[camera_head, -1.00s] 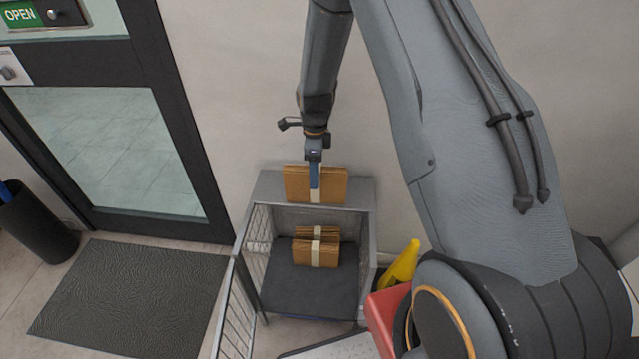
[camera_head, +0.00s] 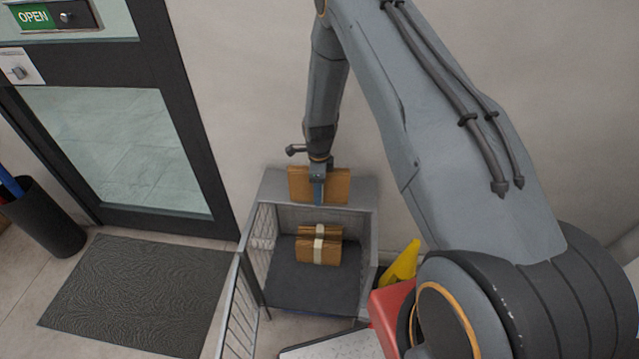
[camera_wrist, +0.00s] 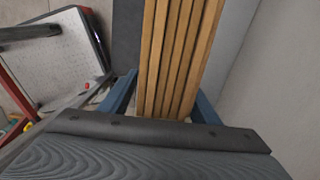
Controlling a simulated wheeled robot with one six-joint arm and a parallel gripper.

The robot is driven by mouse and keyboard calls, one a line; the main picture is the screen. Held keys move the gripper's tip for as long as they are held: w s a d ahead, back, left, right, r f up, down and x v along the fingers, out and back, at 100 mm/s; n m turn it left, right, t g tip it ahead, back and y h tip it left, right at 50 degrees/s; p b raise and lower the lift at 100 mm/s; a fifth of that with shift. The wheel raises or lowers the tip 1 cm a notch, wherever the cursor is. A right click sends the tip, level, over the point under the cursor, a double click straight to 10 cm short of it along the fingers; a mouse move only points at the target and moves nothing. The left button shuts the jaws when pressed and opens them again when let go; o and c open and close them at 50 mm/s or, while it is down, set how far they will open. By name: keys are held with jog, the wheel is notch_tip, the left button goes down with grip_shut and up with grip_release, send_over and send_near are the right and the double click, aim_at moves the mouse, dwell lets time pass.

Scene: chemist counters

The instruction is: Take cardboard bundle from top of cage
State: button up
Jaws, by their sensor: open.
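A cardboard bundle (camera_head: 337,187) of several brown sheets stands upright on the grey top of the cage (camera_head: 272,188), close to the wall. My gripper (camera_head: 318,192) points down at this bundle and partly covers it in the head view. In the wrist view my gripper (camera_wrist: 163,97) is open, with one blue finger on each side of the bundle (camera_wrist: 178,60). The bundle's layered edges run between the fingers. The right finger is close to the bundle; contact cannot be told. More cardboard (camera_head: 318,248) with a pale band lies inside the cage on its dark shelf.
The cage's mesh door (camera_head: 238,310) is swung open toward the front left. A red thing (camera_head: 388,312) and a yellow thing (camera_head: 401,265) stand right of the cage. A dark mat (camera_head: 135,292) lies before the glass door (camera_head: 115,150), with a black bin (camera_head: 42,218) to its left.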

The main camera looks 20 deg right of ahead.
jog(key=c, duration=1.3)
jog(key=shift+c, duration=0.2)
